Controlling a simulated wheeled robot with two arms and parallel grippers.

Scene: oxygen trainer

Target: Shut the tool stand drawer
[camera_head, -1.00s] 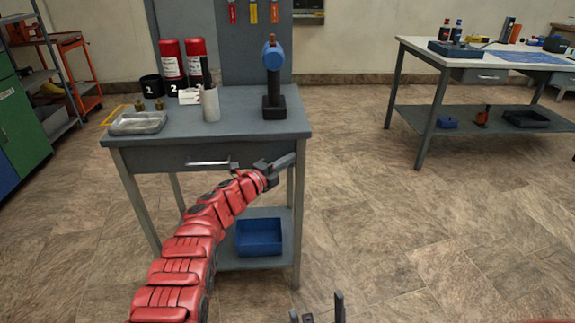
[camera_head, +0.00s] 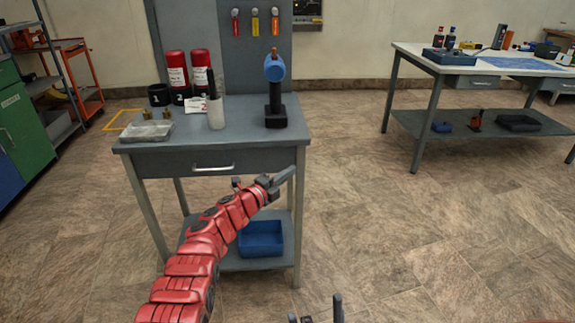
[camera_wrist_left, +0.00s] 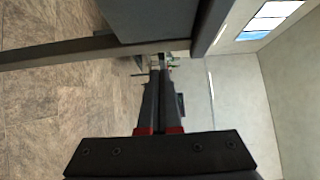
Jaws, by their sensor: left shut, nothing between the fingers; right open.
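The tool stand (camera_head: 240,125) is a grey metal table with a back panel. Its drawer (camera_head: 175,166) has a dark grey front with a silver bar handle (camera_head: 213,168). The drawer front looks about level with the frame under the top. In the left wrist view the shut fingers (camera_wrist_left: 160,95) point past the stand's grey leg (camera_wrist_left: 90,50). My right gripper (camera_head: 318,308) is open and empty at the bottom edge of the head view.
On the stand are a metal tray (camera_head: 146,131), red cylinders (camera_head: 177,75), a grey cup (camera_head: 215,113) and a blue-headed tool on a black base (camera_head: 275,115). A blue bin (camera_head: 261,239) is on the lower shelf. A workbench (camera_head: 470,72) stands at the right; the floor between is clear.

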